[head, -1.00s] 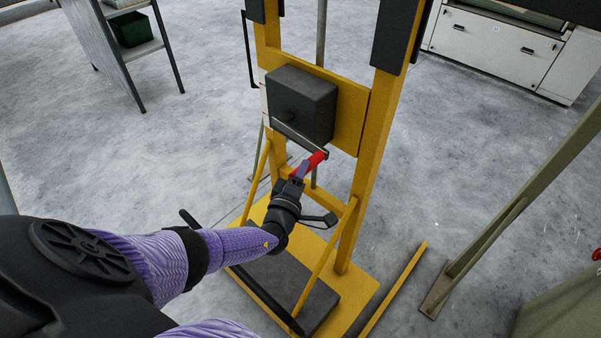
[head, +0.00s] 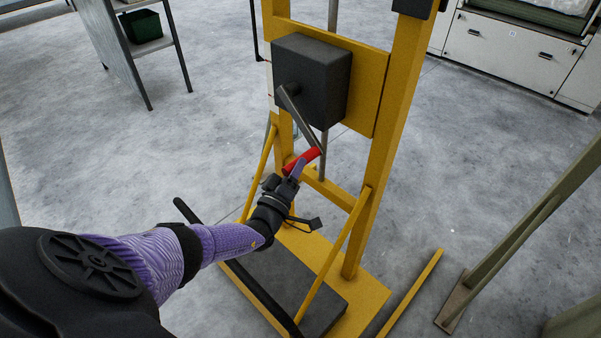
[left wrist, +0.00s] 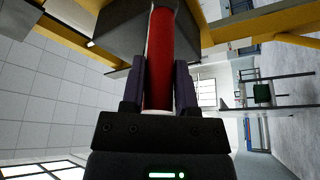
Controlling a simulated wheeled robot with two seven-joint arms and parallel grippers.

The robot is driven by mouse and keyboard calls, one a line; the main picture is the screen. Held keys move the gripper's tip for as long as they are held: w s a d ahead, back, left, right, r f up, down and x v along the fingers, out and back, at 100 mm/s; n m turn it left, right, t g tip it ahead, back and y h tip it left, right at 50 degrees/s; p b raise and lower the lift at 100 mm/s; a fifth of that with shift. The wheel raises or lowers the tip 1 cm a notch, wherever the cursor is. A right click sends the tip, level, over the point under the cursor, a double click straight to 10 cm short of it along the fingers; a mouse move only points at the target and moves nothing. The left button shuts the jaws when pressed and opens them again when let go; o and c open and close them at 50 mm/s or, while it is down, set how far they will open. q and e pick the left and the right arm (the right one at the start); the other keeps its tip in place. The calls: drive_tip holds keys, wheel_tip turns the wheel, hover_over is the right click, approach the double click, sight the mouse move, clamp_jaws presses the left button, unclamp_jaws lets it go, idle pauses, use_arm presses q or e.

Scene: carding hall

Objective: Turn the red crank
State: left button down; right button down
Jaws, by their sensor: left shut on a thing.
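The red crank handle (head: 302,160) sits at the end of a grey crank arm (head: 300,118), which slants down and right from the dark gearbox (head: 318,82) on the yellow frame. My left gripper (head: 294,170) is shut on the red handle. In the left wrist view the red handle (left wrist: 159,55) stands between the two fingers of my left gripper (left wrist: 159,88), running up toward the dark box. The fingers hide parts of the handle's sides. My right gripper is not in view.
The yellow frame (head: 398,125) has a right post and slanted braces near my forearm. A dark slab (head: 290,285) lies on its base. A shelf with a green bin (head: 141,26) stands back left, white cabinets (head: 512,48) back right. Open floor lies between.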

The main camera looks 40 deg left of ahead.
use_arm(q)
drive_tip(key=shift+a+r, duration=0.1)
drive_tip(key=shift+a, duration=0.4)
drive_tip(key=c, duration=0.8)
unclamp_jaws()
drive_tip(key=o, duration=0.4)
drive_tip(key=shift+a, duration=0.35)
drive_tip(key=shift+o, duration=0.2)
drive_tip(key=shift+d, duration=0.25)
drive_tip(key=shift+s, duration=0.1)
drive_tip(key=p+v, duration=0.2)
drive_tip(key=v, duration=0.7)
drive_tip(key=shift+s+f, duration=0.35)
